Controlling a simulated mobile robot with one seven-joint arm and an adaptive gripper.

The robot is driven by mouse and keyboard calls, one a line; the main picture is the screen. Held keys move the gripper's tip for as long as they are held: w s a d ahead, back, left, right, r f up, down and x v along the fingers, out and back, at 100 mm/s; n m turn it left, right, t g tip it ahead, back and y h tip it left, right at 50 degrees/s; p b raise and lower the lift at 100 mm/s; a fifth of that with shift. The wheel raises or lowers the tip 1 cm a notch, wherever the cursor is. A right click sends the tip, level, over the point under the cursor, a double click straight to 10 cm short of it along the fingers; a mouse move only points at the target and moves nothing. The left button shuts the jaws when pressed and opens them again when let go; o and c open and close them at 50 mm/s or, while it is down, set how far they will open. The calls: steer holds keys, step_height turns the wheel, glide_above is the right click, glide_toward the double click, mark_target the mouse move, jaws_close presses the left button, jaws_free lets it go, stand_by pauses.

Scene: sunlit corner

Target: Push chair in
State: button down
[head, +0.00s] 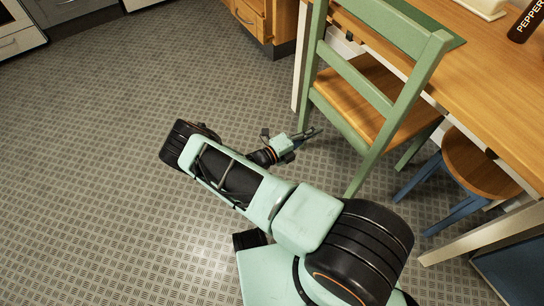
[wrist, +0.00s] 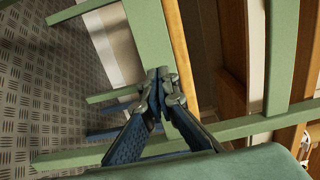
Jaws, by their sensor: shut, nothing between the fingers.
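The chair (head: 355,77) has a green frame and a wooden seat. In the head view it stands upright at the wooden table (head: 478,85), with its back towards the open floor and part of its seat beneath the tabletop. My gripper (head: 312,132) is low beside the chair's near side, close to its legs. In the wrist view my gripper (wrist: 160,75) is shut and empty, with green chair bars (wrist: 255,127) and the wooden seat edge around it. I cannot tell whether the fingertips touch the chair.
A round wooden stool (head: 478,165) with blue legs stands right of the chair, partly under the table. Wooden drawers (head: 250,22) are behind. A pepper container (head: 528,22) is on the tabletop. The patterned floor (head: 90,150) at left is clear.

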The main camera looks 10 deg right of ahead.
steer(key=v, duration=0.3)
steer(key=shift+s+a, duration=0.1)
steer(key=shift+a, duration=0.25)
